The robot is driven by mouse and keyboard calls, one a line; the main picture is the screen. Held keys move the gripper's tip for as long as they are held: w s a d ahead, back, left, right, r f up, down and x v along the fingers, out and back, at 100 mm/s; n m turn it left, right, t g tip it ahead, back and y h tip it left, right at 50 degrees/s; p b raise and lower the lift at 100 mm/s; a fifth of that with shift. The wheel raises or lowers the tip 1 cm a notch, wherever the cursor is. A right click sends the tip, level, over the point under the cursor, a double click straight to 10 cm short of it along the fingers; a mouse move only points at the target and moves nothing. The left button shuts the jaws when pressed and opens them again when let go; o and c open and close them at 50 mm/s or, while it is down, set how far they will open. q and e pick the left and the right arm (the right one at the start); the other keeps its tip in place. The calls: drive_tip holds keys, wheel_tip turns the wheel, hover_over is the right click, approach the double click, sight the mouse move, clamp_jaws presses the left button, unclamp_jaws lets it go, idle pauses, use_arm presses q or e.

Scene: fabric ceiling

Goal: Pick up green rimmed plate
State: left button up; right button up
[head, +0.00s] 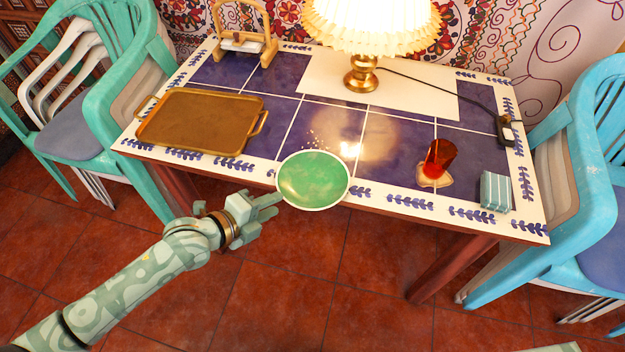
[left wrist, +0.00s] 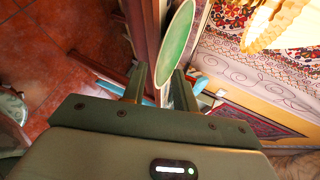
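The green plate (head: 313,180) has a thin pale rim. It is at the front edge of the table (head: 375,203) and its near part reaches past that edge. My left gripper (head: 272,204) is at the plate's left near side, with its fingers close to the rim. In the left wrist view the plate (left wrist: 175,45) is seen at a steep slant, its near end between the two spread fingers (left wrist: 160,88). A gap shows beside the plate, so the gripper looks open. My right gripper is not in view.
A brown tray (head: 200,121) lies at the table's left. A lit lamp (head: 362,75) stands at the back. A red cup (head: 439,158) and a striped box (head: 495,191) are at the right. Chairs (head: 105,85) flank both sides. The floor in front is clear.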

sight(288, 198)
use_arm(q)
drive_tip(key=b+x, duration=0.1)
drive_tip(key=x, duration=0.3)
drive_tip(key=shift+w+d+f, duration=0.15)
drive_tip(key=shift+d, duration=0.05)
clamp_jaws()
